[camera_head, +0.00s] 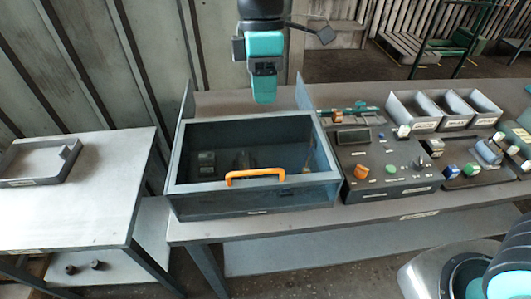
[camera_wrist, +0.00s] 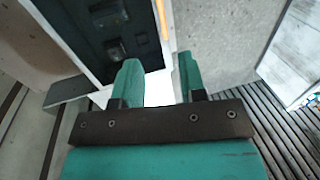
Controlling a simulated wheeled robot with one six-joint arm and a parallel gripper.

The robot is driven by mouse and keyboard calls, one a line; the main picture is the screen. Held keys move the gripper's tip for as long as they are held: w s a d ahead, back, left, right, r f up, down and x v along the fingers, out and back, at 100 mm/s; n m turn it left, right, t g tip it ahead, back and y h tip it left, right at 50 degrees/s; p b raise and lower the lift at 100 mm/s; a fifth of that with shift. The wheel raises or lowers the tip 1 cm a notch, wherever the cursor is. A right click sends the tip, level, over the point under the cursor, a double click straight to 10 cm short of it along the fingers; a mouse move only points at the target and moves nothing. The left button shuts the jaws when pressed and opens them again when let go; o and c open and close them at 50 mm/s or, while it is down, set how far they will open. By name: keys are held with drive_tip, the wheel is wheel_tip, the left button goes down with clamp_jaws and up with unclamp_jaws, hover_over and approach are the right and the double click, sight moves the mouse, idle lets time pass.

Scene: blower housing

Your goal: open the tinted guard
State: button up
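The tinted guard (camera_head: 215,140) is a dark see-through panel in a grey frame. It appears to lie shut over the blower housing box (camera_head: 250,204) on the bench. Its orange handle (camera_head: 255,175) is at the front edge, and part of it shows at the top of the wrist view (camera_wrist: 161,18). Dark parts show dimly through the panel. My gripper (camera_head: 264,98) is above the back part of the box, apart from the handle. In the wrist view its two teal fingers (camera_wrist: 159,78) are spread with nothing between them.
Upright side plates (camera_head: 304,92) flank the back of the box. A control panel (camera_head: 388,165) with knobs stands close on the right, with grey bins (camera_head: 415,112) behind it. A side table (camera_head: 75,195) with a tray (camera_head: 35,160) is at left. The space above the guard's front is clear.

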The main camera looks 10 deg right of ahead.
drive_tip(key=p, duration=0.4)
hover_over(265, 163)
drive_tip(key=s, duration=0.5)
drive_tip(key=f, duration=1.7)
drive_tip(key=shift+s+a, duration=0.1)
drive_tip(key=shift+a, duration=0.25)
drive_tip(key=shift+c, duration=0.5)
clamp_jaws()
